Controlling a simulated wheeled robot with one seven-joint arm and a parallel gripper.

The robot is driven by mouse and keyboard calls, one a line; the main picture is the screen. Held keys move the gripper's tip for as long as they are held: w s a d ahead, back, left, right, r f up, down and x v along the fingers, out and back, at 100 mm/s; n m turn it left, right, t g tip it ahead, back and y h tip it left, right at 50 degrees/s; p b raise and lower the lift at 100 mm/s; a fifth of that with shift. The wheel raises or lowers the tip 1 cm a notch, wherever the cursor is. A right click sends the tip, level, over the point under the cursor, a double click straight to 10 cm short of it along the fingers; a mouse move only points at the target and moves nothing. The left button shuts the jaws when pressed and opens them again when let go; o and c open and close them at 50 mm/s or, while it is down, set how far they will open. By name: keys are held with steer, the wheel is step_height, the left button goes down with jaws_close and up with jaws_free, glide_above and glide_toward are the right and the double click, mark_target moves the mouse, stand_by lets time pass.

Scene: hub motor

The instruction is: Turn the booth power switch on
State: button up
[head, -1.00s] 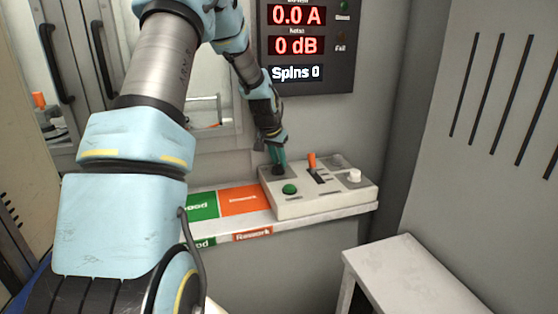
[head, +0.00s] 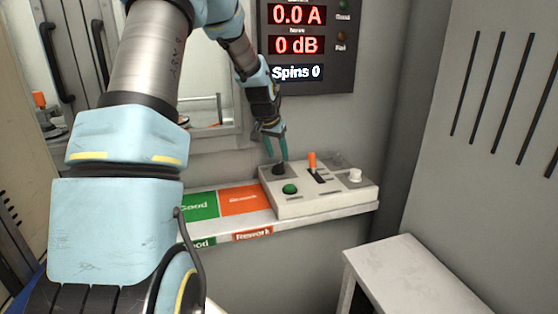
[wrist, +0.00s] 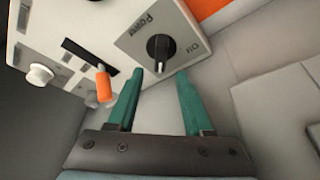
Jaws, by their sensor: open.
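The booth power switch is a black rotary knob (wrist: 160,47) on a grey plate marked Power (wrist: 140,32). In the wrist view its pale mark faces down towards my fingers, and a small label is to its right. In the head view the knob (head: 279,168) sits at the back left of the control box (head: 320,203). My gripper (wrist: 158,73) is open and empty, its two green fingertips just short of the knob in the wrist view. In the head view my gripper (head: 276,156) is above the knob; whether it touches cannot be told.
The box also carries a green button (head: 290,188), an orange lever (head: 312,162) and a white knob (head: 355,175). Green and orange Good and Rework areas (head: 245,199) lie to its left. The display (head: 305,45) above reads 0.0 A, 0 dB, Spins 0. A table (head: 410,275) stands front right.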

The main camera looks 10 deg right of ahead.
steer(key=v, duration=0.7)
steer(key=shift+s+r, duration=0.1)
steer(key=shift+s, duration=0.05)
